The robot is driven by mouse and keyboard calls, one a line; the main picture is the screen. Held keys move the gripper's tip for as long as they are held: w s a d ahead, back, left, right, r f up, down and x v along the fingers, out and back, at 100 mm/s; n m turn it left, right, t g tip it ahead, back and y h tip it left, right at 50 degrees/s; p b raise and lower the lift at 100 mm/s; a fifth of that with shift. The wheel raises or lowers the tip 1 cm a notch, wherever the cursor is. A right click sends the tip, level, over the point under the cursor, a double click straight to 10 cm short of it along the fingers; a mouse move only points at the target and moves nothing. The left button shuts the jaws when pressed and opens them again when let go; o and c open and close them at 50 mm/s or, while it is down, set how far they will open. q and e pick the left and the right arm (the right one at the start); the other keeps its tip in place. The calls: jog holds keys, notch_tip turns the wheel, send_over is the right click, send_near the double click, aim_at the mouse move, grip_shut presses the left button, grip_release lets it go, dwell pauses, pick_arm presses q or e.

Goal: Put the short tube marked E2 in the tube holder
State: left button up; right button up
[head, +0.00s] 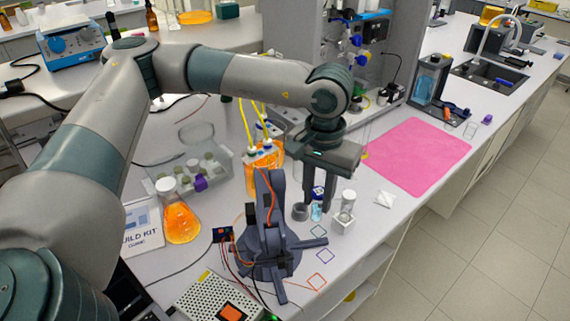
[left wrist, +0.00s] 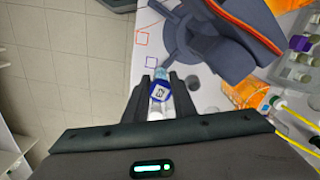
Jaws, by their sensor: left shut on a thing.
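My left gripper (head: 318,200) is shut on a short tube (head: 316,212) with light blue contents, low over the white bench. In the left wrist view the left gripper (left wrist: 162,96) has its fingers on either side of the tube's blue cap (left wrist: 159,91). The cap has a white label with a dark mark, too small to read surely. I cannot tell surely whether this block is the tube holder. My right gripper is not in view.
A dark blue-grey small robot arm (head: 265,235) stands close left of my gripper. Orange bottles (head: 262,165), an orange flask (head: 180,218) and a clear rack (head: 222,158) are farther left. A pink mat (head: 418,155) lies clear at right.

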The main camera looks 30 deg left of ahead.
pick_arm(q)
jog(key=shift+a, duration=0.15)
dwell(0.3)
jog(key=shift+w+n, duration=0.7)
jog(key=shift+n, duration=0.4)
jog(key=w+a+f+n+p, duration=0.1)
jog(key=w+a+n, duration=0.3)
jog(key=n, duration=0.6)
jog(key=w+a+f+n, duration=0.4)
jog(key=w+a+n, duration=0.1)
jog(key=n, duration=0.5)
jog(key=shift+w+n+p, duration=0.2)
jog(key=shift+n+p, duration=0.2)
jog(key=shift+f, duration=0.15)
